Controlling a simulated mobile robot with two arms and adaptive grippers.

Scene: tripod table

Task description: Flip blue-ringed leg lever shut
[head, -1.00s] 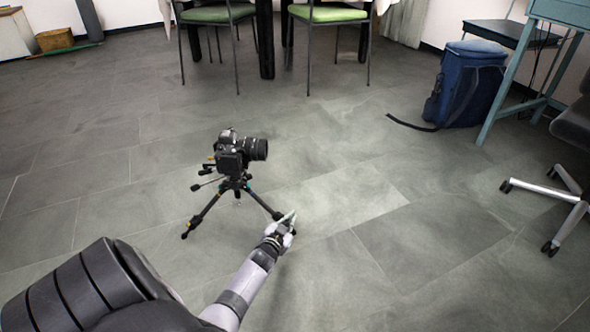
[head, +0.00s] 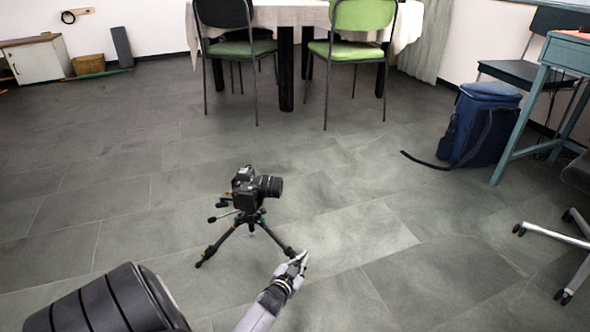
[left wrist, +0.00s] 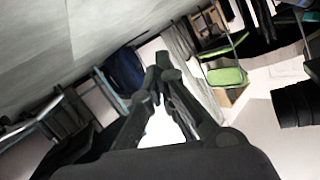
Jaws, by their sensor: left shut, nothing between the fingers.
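A small black tripod (head: 249,220) stands on the floor with its legs spread and a black camera (head: 254,188) on top. One leg points left and one (head: 275,237) points right toward my left gripper. Small colour marks show on the tripod, but the blue ring and its lever are too small to make out. My left gripper (head: 302,258) is at the foot of the right-hand leg; whether it touches cannot be told. In the left wrist view the left gripper's fingertips (left wrist: 161,66) are together with nothing between them; the tripod does not show there. My right gripper is out of view.
Grey tiled floor (head: 380,240) lies free around the tripod. A cloth-covered table (head: 290,16) with green chairs (head: 355,48) stands behind. A blue backpack (head: 482,125), a teal desk (head: 522,120) and a wheeled chair's base (head: 550,235) are at the right.

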